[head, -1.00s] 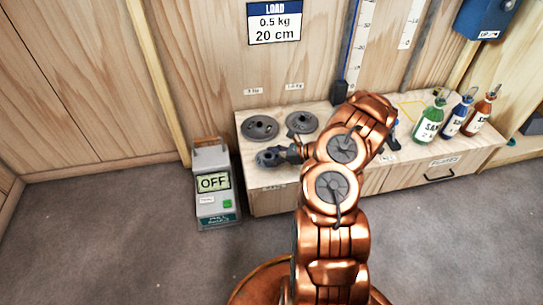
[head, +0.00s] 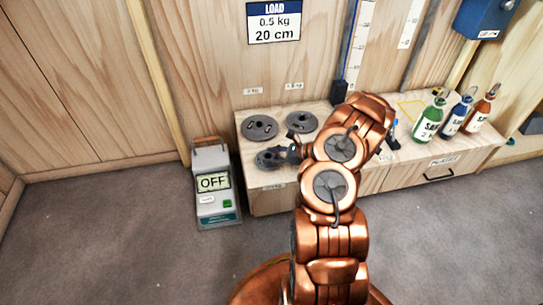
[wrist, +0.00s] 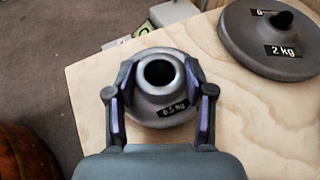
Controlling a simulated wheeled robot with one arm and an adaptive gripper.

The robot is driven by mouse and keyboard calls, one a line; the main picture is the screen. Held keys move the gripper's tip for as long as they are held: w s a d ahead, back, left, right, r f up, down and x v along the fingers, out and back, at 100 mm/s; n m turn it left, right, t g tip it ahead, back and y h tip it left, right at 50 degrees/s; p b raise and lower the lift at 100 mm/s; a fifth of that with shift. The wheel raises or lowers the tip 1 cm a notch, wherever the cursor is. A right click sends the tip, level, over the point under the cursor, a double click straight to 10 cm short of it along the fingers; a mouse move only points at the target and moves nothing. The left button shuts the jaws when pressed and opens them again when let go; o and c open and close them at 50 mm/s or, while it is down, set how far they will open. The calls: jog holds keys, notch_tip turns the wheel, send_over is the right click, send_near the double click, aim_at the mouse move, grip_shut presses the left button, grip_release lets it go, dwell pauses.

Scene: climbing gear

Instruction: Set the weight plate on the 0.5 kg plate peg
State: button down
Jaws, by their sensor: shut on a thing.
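A small grey weight plate (wrist: 160,84) labelled 0.5 kg is between the two fingers of my gripper (wrist: 158,100) in the wrist view. The fingers are shut on its sides, and its dark centre hole faces the camera. In the head view the plate (head: 268,158) is at the front left of the wooden bench, with my gripper (head: 290,153) at its right side, partly hidden by my arm. A front label (head: 273,187) is below it, too small to read surely. I cannot tell whether a peg is under or inside the plate.
A larger 2 kg plate (wrist: 268,35) sits on a dark peg behind; it also shows in the head view (head: 259,127). Another plate (head: 302,122) is right of it. A scale reading OFF (head: 213,182) stands left of the bench. Several bottles (head: 455,117) stand at right.

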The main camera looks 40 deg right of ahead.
jog(key=shift+f, duration=0.4)
jog(key=c, duration=0.7)
grip_release()
jog(key=shift+p+v, duration=2.95)
jog(key=shift+v, duration=2.05)
jog(key=shift+s+d+r, duration=0.2)
jog(key=shift+s+d, duration=0.15)
